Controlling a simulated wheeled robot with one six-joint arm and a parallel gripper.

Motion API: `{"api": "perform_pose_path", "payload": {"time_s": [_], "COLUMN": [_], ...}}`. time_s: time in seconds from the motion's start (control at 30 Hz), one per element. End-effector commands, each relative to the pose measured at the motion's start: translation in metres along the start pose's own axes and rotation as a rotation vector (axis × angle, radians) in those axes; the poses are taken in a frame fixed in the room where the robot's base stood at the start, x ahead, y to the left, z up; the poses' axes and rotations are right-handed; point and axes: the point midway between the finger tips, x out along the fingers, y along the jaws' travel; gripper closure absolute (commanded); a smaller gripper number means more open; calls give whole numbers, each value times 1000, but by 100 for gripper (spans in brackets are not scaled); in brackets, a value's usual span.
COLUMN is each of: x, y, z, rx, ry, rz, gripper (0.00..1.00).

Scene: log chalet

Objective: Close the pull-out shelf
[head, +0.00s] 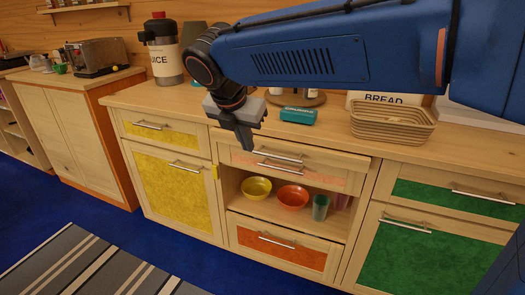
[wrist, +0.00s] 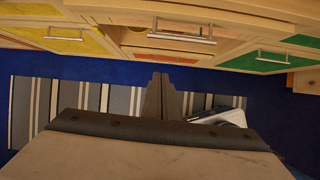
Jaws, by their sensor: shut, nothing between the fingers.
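The pull-out shelf (head: 310,155) is a pale wood board with a metal bar handle (head: 278,157), under the counter in the middle cabinet. It appears to stand out from the cabinet front, partly covering the orange-panelled front below. It also shows at the top of the wrist view (wrist: 215,25), handle included. My gripper (head: 249,147) is shut and empty, pointing down. In the head view its tips overlap the left part of the shelf. In the wrist view the fingers (wrist: 161,78) lie below the handle, with a gap between. Contact cannot be seen.
Below is an open niche with a yellow bowl (head: 257,188), an orange bowl (head: 292,197) and a cup (head: 321,207). Yellow (head: 172,185) and green (head: 410,255) cabinets flank it. The counter holds a basket (head: 393,122) and a teal box (head: 298,116). Floor with a striped rug (head: 90,265) is clear.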

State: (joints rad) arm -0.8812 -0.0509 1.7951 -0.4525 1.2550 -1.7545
Motion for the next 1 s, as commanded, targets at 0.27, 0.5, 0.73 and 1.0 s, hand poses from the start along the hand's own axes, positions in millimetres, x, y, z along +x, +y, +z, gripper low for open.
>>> {"api": "perform_pose_path", "payload": {"time_s": [0.27, 0.5, 0.73, 1.0], "x": [13, 53, 93, 107], "y": [-4, -4, -4, -3], "z": [-2, -2, -2, 27], "rx": [-51, -49, -48, -47], "ry": [0, 0, 1, -1], "rz": [-13, -15, -14, -10], "gripper": [100, 100, 100, 100]}}
